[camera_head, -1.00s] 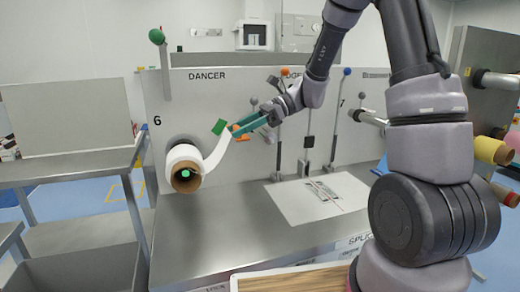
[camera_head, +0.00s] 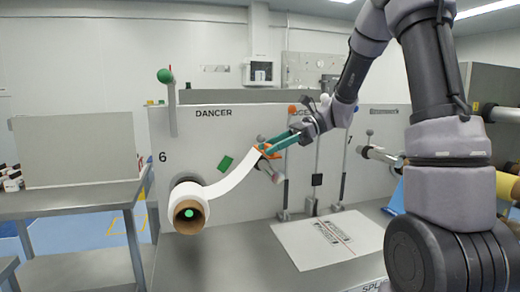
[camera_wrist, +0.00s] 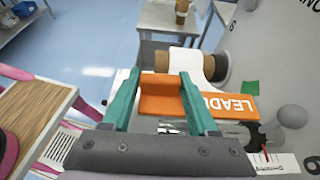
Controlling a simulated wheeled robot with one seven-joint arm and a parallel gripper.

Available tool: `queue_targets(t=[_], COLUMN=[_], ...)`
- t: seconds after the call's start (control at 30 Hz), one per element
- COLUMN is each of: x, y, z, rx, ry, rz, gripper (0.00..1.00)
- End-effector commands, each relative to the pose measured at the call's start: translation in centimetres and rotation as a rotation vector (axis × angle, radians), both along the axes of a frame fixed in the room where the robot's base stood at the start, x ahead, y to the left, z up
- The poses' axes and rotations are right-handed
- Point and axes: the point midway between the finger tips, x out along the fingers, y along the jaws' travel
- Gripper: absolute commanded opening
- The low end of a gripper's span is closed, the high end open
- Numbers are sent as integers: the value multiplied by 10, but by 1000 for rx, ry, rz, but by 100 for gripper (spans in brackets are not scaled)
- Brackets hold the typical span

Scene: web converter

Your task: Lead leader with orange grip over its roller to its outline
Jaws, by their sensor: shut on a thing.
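The white leader strip (camera_head: 230,184) runs from the roll (camera_head: 186,207) at station 6 up and right to my gripper (camera_head: 268,148). In the wrist view its orange grip (camera_wrist: 160,97) sits between the two teal fingers of my gripper (camera_wrist: 158,95), which is shut on it. An orange tab with partly hidden "LEADER" lettering (camera_wrist: 225,104) extends right from the grip. A small grey roller-like part (camera_head: 272,166) stands out from the panel just below the gripper; I cannot tell whether the strip touches it. A white plate (camera_head: 300,249) with printed markings lies on the bench to the lower right.
The grey panel (camera_head: 230,135) stands behind the strip and carries a green patch (camera_head: 225,164). Upright levers (camera_head: 344,165) stand right of the gripper. A grey ball knob (camera_wrist: 292,117) is close on the right in the wrist view. The bench left of the plate is clear.

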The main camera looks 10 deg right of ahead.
Motion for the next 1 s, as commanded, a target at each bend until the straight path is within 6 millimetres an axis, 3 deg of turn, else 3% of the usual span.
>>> queue_targets(t=[0.7,1.0], x=[18,23], y=[-85,-109], z=[0,0], rx=[1,1], ry=[0,0], rz=[-3,-2], gripper=[0,0])
